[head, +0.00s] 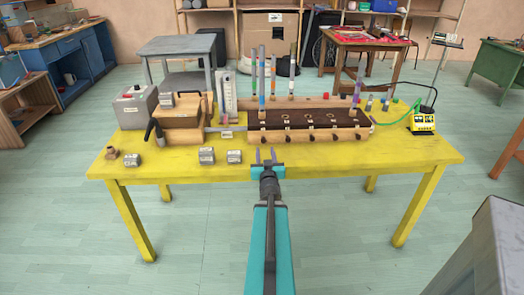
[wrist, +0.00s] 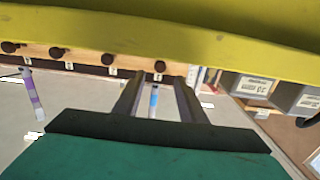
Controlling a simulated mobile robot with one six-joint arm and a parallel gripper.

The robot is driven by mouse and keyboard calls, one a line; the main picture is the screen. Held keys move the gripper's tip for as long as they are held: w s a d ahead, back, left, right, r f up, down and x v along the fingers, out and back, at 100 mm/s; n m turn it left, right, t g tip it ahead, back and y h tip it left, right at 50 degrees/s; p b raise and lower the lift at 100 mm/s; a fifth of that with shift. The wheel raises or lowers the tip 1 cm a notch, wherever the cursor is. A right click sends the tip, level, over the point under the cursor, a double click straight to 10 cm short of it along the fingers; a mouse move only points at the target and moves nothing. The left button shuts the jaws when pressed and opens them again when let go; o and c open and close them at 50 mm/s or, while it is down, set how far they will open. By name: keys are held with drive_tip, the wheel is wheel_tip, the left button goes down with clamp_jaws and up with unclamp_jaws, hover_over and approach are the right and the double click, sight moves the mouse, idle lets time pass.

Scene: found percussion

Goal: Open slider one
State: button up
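A long wooden instrument with a dark top (head: 286,119) stands on the yellow table. Several round knobs (head: 309,136) line its front, with small pale labels on the top near them. The knobs, one of them dark and round (wrist: 108,60), also show in the wrist view below the yellow table edge. I cannot read which one is slider one. My gripper (head: 266,155) is at the front edge of the table, in front of the instrument's left part, apart from it. In the wrist view its two fingers (wrist: 158,99) stand apart with nothing held between them.
Upright coloured tubes (head: 262,77) stand along the instrument's back. A wooden box (head: 183,122) with a dark handle is left of it. Small grey labelled blocks (head: 207,156) lie at the front left. A yellow device (head: 424,121) with cables is at right. The table's front right (head: 390,160) is clear.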

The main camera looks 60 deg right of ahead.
sight(264, 141)
drive_tip(key=shift+w+d+f+b, duration=0.15)
drive_tip(key=shift+w+d+b, duration=0.2)
drive_tip(key=shift+b, duration=1.3)
drive_tip(key=shift+w+d+r+p, duration=0.15)
drive_tip(key=shift+d+r+p, duration=0.05)
drive_tip(key=shift+d+p, duration=0.2)
drive_tip(key=shift+x, duration=2.35)
clamp_jaws()
